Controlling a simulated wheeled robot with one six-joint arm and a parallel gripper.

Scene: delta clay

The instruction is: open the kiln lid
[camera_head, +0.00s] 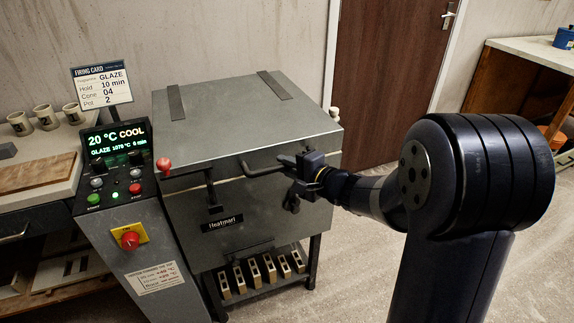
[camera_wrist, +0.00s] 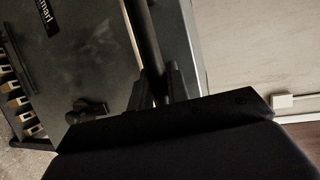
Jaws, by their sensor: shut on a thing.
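The grey kiln (camera_head: 240,215) stands in the middle of the head view. Its flat lid (camera_head: 225,115) lies on top and looks level; a narrow seam shows along the front. A dark bar handle (camera_head: 262,172) sticks out from the lid's front edge. My gripper (camera_head: 290,163) is at the right end of this handle and shut on it. In the wrist view the handle (camera_wrist: 143,40) runs down between my gripper's fingers (camera_wrist: 158,90). The kiln's front (camera_wrist: 85,70) also shows there, turned on its side.
A control panel (camera_head: 118,150) with a lit screen reading 20 °C COOL stands left of the kiln. A firing card (camera_head: 102,86) stands behind it. Cups (camera_head: 46,117) sit on the left bench. Several blocks (camera_head: 254,272) lie under the kiln. Floor is clear by the door (camera_head: 385,70).

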